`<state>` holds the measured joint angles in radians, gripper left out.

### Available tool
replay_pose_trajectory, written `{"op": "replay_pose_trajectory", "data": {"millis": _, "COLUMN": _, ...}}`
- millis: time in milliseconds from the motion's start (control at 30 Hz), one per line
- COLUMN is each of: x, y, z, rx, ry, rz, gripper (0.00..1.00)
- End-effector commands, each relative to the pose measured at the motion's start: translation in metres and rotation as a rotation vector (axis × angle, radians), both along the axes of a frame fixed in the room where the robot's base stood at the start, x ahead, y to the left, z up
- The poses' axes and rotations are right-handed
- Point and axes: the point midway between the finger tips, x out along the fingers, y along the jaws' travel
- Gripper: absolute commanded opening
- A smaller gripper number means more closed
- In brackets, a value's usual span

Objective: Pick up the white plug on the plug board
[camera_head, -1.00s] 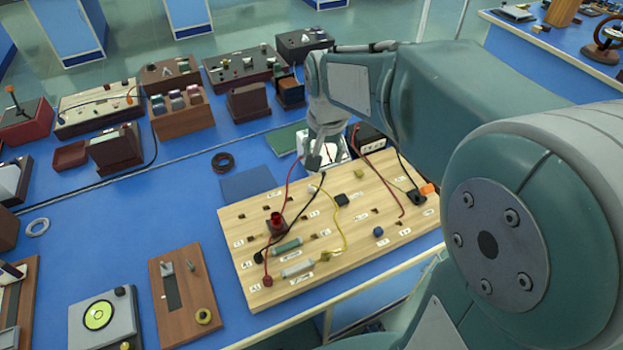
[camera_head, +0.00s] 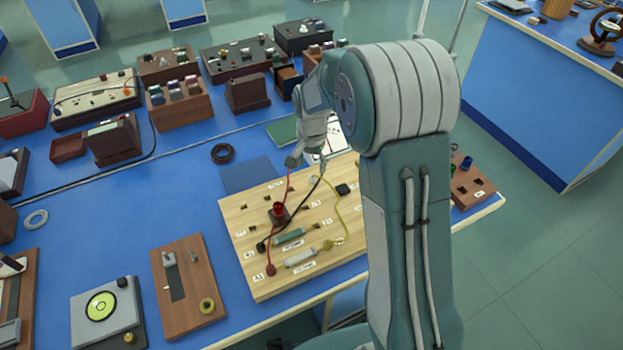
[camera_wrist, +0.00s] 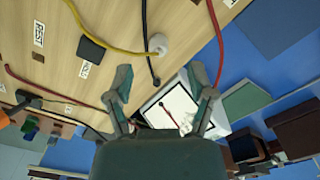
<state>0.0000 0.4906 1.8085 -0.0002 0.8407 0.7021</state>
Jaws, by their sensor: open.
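The white plug (camera_wrist: 159,44) shows in the wrist view as a small round white piece at the end of a yellow wire, on the wooden plug board (camera_wrist: 203,22). In the head view, the board (camera_head: 240,215) lies on the blue bench, and my arm hides its right part. My gripper (camera_wrist: 160,76) is open and empty in the wrist view. The plug appears just beyond and between its fingertips, with no contact visible. In the head view, my gripper (camera_head: 308,163) is above the board's far edge.
A black wire end (camera_wrist: 152,70) lies close to the white plug, and a red wire (camera_wrist: 216,40) runs to its right. A black block (camera_wrist: 91,49) sits on the board. A white panel (camera_wrist: 172,108) and a green plate (camera_wrist: 246,101) lie beyond the board's edge.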

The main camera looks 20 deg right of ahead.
Motion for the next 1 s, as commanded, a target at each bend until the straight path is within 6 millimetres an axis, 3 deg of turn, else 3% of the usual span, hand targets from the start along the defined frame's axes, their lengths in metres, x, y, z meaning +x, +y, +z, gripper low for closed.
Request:
{"op": "replay_pose_trajectory", "data": {"millis": 300, "x": 0.003, "y": -0.002, "z": -0.045, "rx": 0.001, "ry": 0.003, "rz": -0.001, "gripper": 0.71}}
{"op": "replay_pose_trajectory", "data": {"millis": 567, "x": 0.003, "y": -0.001, "z": -0.049, "rx": 0.0, "ry": 0.001, "rz": 0.0, "gripper": 0.71}}
{"op": "replay_pose_trajectory", "data": {"millis": 600, "x": 0.003, "y": -0.001, "z": -0.049, "rx": 0.0, "ry": 0.001, "rz": 0.0, "gripper": 0.66}}
{"op": "replay_pose_trajectory", "data": {"millis": 733, "x": 0.003, "y": -0.001, "z": -0.049, "rx": 0.0, "ry": 0.001, "rz": 0.0, "gripper": 0.08}}
{"op": "replay_pose_trajectory", "data": {"millis": 767, "x": 0.003, "y": -0.001, "z": -0.049, "rx": 0.0, "ry": 0.001, "rz": 0.0, "gripper": 0.0}}
{"op": "replay_pose_trajectory", "data": {"millis": 1000, "x": 0.003, "y": -0.001, "z": -0.048, "rx": 0.0, "ry": 0.001, "rz": 0.0, "gripper": 0.0}}
